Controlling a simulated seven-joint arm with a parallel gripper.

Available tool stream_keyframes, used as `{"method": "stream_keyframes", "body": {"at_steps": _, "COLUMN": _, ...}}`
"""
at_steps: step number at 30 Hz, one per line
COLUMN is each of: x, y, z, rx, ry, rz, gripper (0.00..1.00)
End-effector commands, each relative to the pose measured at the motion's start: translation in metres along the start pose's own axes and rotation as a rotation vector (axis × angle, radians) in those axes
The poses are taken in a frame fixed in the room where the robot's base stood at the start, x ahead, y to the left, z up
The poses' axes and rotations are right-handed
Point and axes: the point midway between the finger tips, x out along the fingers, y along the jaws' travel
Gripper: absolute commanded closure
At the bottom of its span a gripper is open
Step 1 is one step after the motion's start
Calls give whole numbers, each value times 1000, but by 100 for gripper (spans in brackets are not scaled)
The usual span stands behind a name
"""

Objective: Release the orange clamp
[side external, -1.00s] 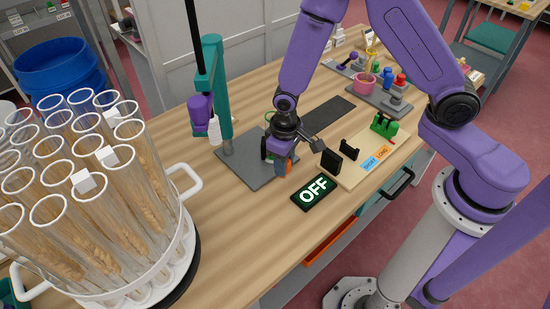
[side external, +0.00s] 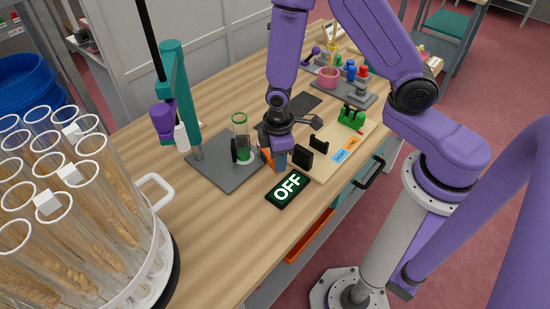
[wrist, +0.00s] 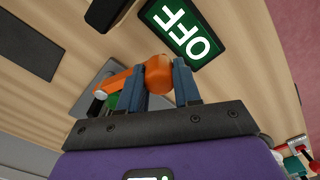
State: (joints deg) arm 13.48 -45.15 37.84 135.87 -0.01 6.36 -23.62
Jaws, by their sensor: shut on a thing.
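The orange clamp (wrist: 157,74) sits between the two blue fingers of my gripper (wrist: 160,84) in the wrist view. My gripper is shut on its thick end, and an arm with a pale tip reaches out to the left. In the side view my gripper (side external: 275,160) is low, just right of a glass vessel (side external: 240,126) with green liquid, and part of the clamp shows orange at its left side. The vessel stands on a dark grey plate (side external: 216,172). I cannot tell whether the clamp touches the vessel or plate.
An OFF sign (side external: 288,188) lies in front of my gripper. A teal stand (side external: 178,80) with a purple holder rises at the plate's left. A pale board (side external: 330,165) with black blocks and a green piece is to the right. Wheat tubes (side external: 60,200) fill the left.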

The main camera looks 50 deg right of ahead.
Motion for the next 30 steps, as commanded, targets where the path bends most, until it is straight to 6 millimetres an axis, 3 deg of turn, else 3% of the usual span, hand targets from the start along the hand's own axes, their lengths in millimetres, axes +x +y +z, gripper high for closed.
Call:
{"method": "stream_keyframes", "body": {"at_steps": 13, "x": -1, "y": 2, "z": -1, "rx": -14, "ry": 7, "rz": 3, "gripper": 100}}
{"method": "stream_keyframes", "body": {"at_steps": 14, "x": -1, "y": 2, "z": -1, "rx": -14, "ry": 7, "rz": 3, "gripper": 61}}
{"method": "stream_keyframes", "body": {"at_steps": 15, "x": -1, "y": 2, "z": -1, "rx": -14, "ry": 6, "rz": 3, "gripper": 48}}
{"method": "stream_keyframes", "body": {"at_steps": 16, "x": -1, "y": 1, "z": -1, "rx": -13, "ry": 6, "rz": 3, "gripper": 42}}
{"method": "stream_keyframes", "body": {"at_steps": 30, "x": -9, "y": 1, "z": -1, "rx": -11, "ry": 5, "rz": 2, "gripper": 42}}
